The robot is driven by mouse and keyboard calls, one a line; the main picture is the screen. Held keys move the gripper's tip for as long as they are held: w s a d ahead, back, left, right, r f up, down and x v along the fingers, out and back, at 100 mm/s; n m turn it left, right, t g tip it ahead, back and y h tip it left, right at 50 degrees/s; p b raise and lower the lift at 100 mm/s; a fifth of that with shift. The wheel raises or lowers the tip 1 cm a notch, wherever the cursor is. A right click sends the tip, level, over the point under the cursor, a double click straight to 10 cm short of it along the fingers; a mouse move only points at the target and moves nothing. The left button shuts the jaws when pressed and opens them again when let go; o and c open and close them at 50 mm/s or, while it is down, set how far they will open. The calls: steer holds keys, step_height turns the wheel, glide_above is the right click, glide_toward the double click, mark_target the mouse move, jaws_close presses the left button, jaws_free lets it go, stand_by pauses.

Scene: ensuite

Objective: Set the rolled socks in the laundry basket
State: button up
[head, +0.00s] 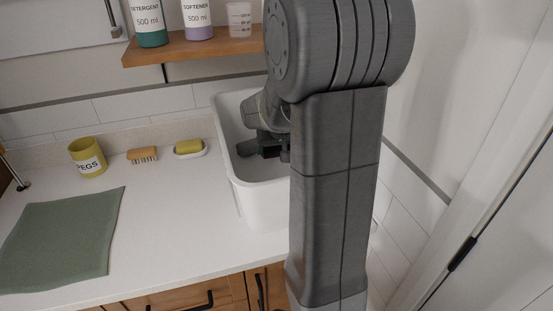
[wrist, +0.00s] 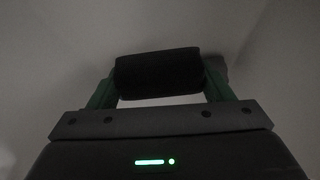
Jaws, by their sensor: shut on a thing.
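The laundry basket (head: 262,200) is a white, deep, open-topped bin at the right end of the counter. My gripper (head: 268,147) is down inside its opening, below the rim. In the wrist view, the rolled socks (wrist: 158,73) are a dark roll held crosswise between the two green fingers of my gripper (wrist: 160,80). The gripper is shut on them. Pale, dim surfaces surround the roll in that view. In the head view my arm hides the right part of the basket. Whether the roll touches the basket floor cannot be told.
A yellow pegs pot (head: 87,157), a brush (head: 142,154) and a soap dish (head: 190,149) stand along the back of the counter. A green cloth (head: 62,240) lies at the left. A wooden shelf (head: 190,51) with bottles hangs above. The counter's middle is clear.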

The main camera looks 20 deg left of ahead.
mark_target(276, 157)
steer(key=shift+f, duration=1.9)
steer(key=shift+f, duration=0.25)
steer(key=o, duration=1)
steer(key=shift+r, duration=0.15)
steer(key=shift+s+d+r, duration=0.1)
steer(key=shift+s+r, duration=0.1)
steer(key=shift+r, duration=0.35)
steer(key=v, duration=1.1)
steer(key=shift+d, duration=0.1)
